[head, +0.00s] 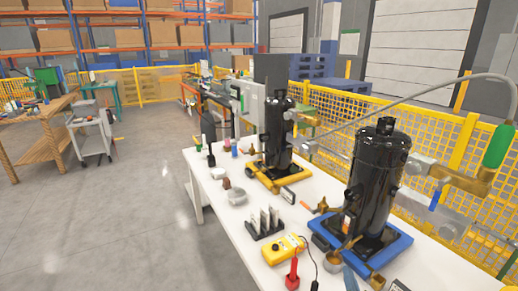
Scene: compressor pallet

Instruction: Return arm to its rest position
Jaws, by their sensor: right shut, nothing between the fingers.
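I can make out neither of my grippers nor my arms in the head view. A black compressor (376,185) stands upright on a blue base (395,252) on the white table (245,234). A second black compressor (279,135) stands upright behind it on a yellow base (262,179). A grey hose (425,92) arcs above the near compressor.
A yellow meter (283,248), a red-handled tool (292,274), a black rack (265,228) and a metal bowl (237,196) lie along the table's near side. Yellow mesh fencing (436,129) runs behind. Open floor (115,235) lies left. A grey cart (92,133) stands beyond it.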

